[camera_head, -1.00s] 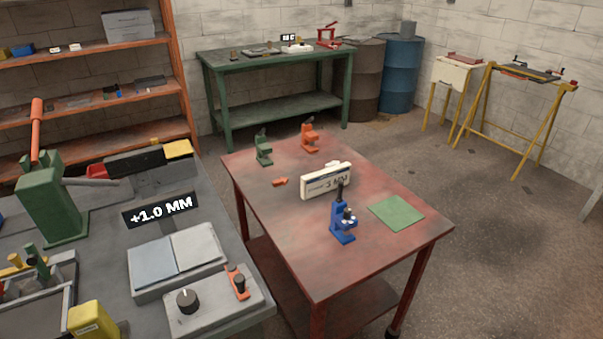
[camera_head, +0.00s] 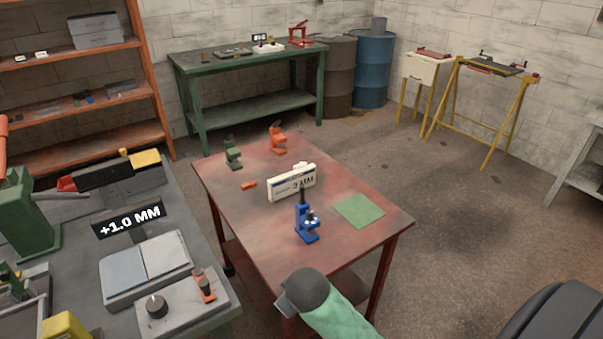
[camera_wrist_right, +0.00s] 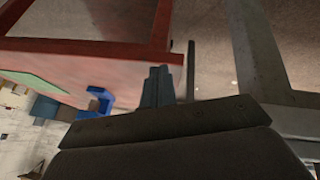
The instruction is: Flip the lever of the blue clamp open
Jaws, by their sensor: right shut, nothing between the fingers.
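The blue clamp (camera_head: 307,228) stands on the red table, near its front edge. Its dark lever (camera_head: 303,197) points upward. In the right wrist view the blue clamp (camera_wrist_right: 94,101) shows left of the fingers, partly hidden by the gripper body. My right gripper (camera_wrist_right: 158,82) is shut and empty, beside the red table's edge and apart from the clamp. In the head view my right arm comes in at the bottom, in front of the table; its fingers are hidden there. My left gripper is not in view.
The red table (camera_head: 245,208) also bears a white label block (camera_head: 291,183), a green mat (camera_head: 360,210), a green clamp (camera_head: 232,154), an orange clamp (camera_head: 277,140) and a small orange piece (camera_head: 249,185). A grey bench (camera_head: 205,262) stands close at left.

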